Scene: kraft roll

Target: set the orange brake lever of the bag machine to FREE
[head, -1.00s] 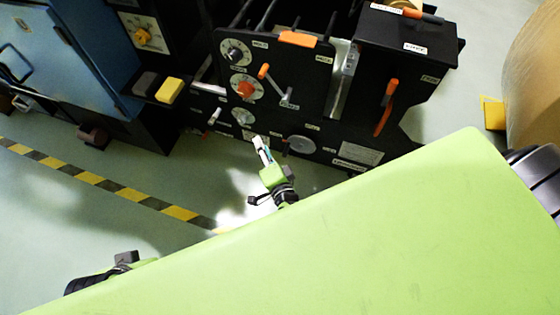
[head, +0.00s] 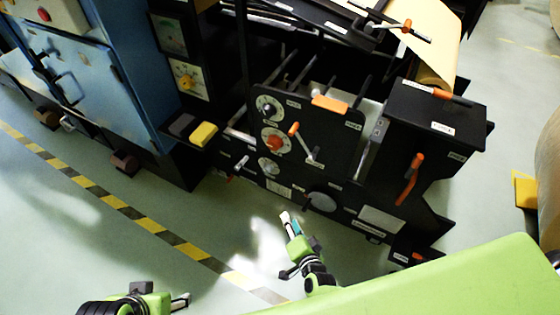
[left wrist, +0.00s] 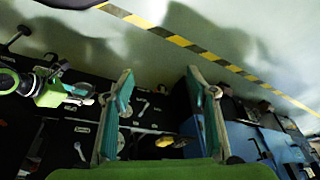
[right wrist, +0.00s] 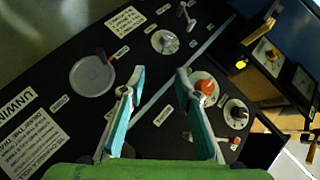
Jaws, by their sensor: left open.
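The black bag machine (head: 340,150) stands ahead in the head view. An orange-handled lever (head: 410,180) is upright, slightly tilted, on its right box. A second orange-tipped lever with a grey arm (head: 303,143) slants on the front panel. Labels are too small to tell which is the brake or where FREE is. My right gripper (head: 288,222) is open and empty in front of the panel's lower part; its fingers (right wrist: 160,95) show apart in the right wrist view. My left gripper (head: 185,301) is low at the left, open and empty (left wrist: 160,95), apart from the machine.
An orange knob on a dial (head: 276,143) and a grey disc (head: 322,202) are on the panel. A yellow block (head: 203,134) juts out at the left, beside a blue cabinet (head: 85,75). The floor before the machine is clear, with a striped line (head: 150,222).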

